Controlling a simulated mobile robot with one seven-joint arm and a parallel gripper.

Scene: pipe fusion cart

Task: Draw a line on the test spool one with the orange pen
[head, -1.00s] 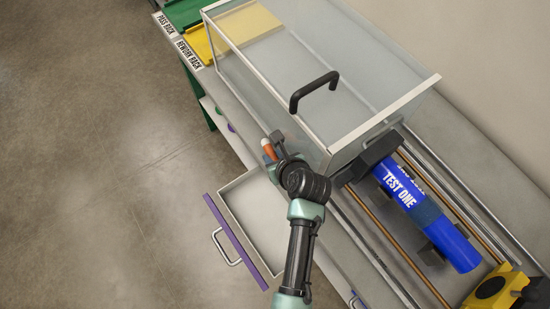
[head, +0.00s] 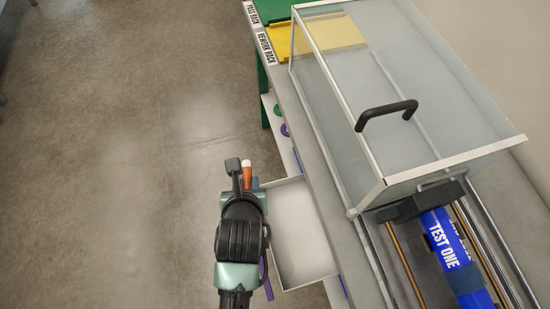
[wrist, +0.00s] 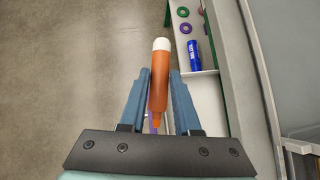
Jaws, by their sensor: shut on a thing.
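The orange pen (head: 247,176) with a white end is in my gripper (wrist: 158,80). In the wrist view the pen (wrist: 158,88) lies between the two blue fingers, its white end pointing away from the gripper. My gripper is shut on the pen, to the left of the cart and near the open drawer. The blue test spool one (head: 440,240), marked "TEST ONE", lies on the cart rails at the lower right of the head view, well apart from my gripper. Its lower end is cut off by the picture edge.
A clear cover with a black handle (head: 386,114) stands on the cart beyond the spool. An open drawer (head: 303,235) juts out beside my gripper. Green and yellow racks (head: 318,38) are at the far end. A blue spool (wrist: 194,55) and rings lie on a lower shelf. The floor at left is clear.

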